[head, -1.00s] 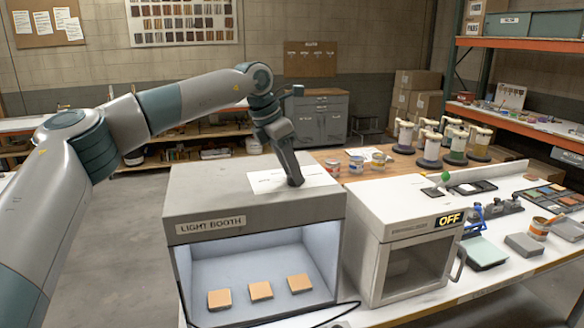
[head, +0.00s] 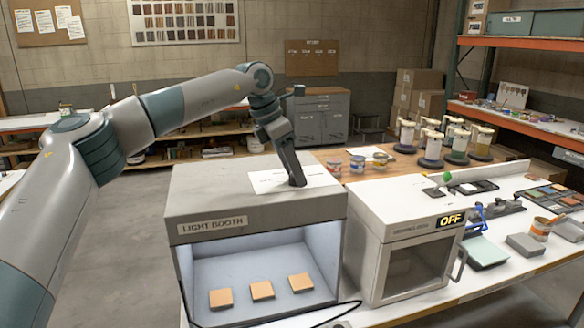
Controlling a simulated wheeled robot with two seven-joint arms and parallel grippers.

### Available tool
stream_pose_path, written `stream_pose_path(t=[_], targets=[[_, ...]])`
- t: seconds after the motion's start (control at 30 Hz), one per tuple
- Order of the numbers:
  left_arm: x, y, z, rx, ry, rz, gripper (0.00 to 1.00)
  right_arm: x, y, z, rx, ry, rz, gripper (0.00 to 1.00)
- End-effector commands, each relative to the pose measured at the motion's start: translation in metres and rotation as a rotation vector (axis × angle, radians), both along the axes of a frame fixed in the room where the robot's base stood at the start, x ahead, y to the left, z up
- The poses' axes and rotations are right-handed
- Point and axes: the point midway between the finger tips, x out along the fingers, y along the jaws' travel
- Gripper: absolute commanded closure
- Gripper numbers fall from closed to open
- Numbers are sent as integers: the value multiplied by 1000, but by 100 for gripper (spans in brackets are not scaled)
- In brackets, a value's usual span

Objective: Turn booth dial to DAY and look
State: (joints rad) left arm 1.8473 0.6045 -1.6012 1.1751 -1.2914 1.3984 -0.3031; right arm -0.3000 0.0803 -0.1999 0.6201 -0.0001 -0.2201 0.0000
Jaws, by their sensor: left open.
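The light booth (head: 240,200) stands at the front of the bench, a grey box with a "LIGHT BOOTH" label and a lit interior. Three tan square chips (head: 262,290) lie in a row on its floor. My left gripper (head: 298,184) points down at the booth's top, over a white sheet (head: 268,180). Its jaws are open, and I see nothing between them. Whether its tips touch the top I cannot tell. A dial with a DAY mark cannot be made out; the gripper may cover it. My right gripper is not in view.
A white cabinet (head: 375,212) with a glass door and an "OFF" display (head: 451,219) stands right of the booth. Several dispensers (head: 432,150) and open cans (head: 357,164) stand behind. A black cable (head: 335,312) runs along the bench's front.

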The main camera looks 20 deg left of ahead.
Motion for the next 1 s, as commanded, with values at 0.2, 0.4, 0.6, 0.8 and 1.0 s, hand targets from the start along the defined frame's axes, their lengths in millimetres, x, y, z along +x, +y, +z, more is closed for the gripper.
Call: stream_pose_path(t=[0.2, 0.4, 0.6, 0.8, 1.0], targets=[[-1, 2, 5, 0, -1, 0, 53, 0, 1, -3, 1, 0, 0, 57], [-6, 8, 23, -1, -2, 0, 53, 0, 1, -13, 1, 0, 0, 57], [-15, 18, 56, -3, -3, 0, 53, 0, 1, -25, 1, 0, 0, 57], [-24, 30, 95, -2, -4, 1, 53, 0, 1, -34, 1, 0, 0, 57], [-34, 42, 130, -1, -2, 1, 53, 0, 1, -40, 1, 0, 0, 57]])
